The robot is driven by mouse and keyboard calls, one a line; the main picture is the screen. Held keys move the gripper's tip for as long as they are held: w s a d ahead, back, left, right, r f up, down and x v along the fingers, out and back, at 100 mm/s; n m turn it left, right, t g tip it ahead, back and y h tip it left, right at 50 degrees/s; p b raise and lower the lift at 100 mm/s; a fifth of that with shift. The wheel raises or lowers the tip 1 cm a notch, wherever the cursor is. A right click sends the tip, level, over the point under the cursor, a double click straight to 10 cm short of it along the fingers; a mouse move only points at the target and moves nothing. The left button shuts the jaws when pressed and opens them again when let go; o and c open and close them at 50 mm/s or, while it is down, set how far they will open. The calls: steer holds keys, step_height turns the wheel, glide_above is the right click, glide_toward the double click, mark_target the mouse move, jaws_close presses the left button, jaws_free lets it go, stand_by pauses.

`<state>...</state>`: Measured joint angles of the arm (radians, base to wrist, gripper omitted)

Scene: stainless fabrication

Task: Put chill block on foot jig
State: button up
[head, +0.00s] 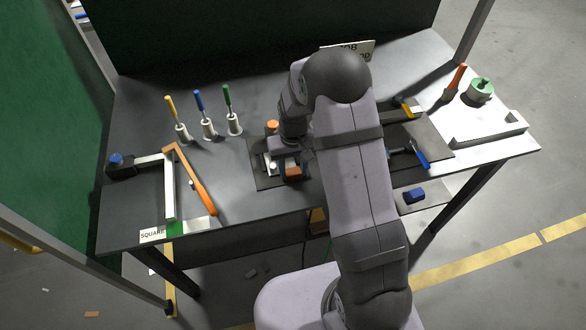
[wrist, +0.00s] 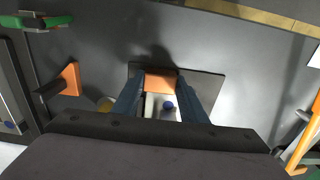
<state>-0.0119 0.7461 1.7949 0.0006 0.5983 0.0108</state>
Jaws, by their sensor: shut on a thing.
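A copper-orange block, which looks like the chill block (wrist: 161,82), sits between the two blue fingers of my gripper (wrist: 162,76) in the wrist view. My gripper is shut on it. The block also shows in the head view (head: 293,172), low over a dark plate. This plate (wrist: 212,92) with light-coloured fittings looks like the foot jig; its edge shows in the head view (head: 262,181). A pale upright piece and a small blue round part show between the fingers in the wrist view. Whether the block touches the plate I cannot tell.
Three tools with coloured handles stand in white holders (head: 208,130) at the left back. A square and an orange-handled tool (head: 205,197) lie at left. My arm hides the middle.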

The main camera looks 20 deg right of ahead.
mark_target(293, 171)
steer(key=o, duration=1.3)
steer(key=shift+c, duration=0.2)
step_height(293, 171, up, 12)
steer(key=b, duration=0.3)
steer(key=s+f, duration=0.2)
steer(key=s, duration=1.8)
steer(key=shift+s+d+f, duration=0.25)
steer(key=shift+s, duration=0.15)
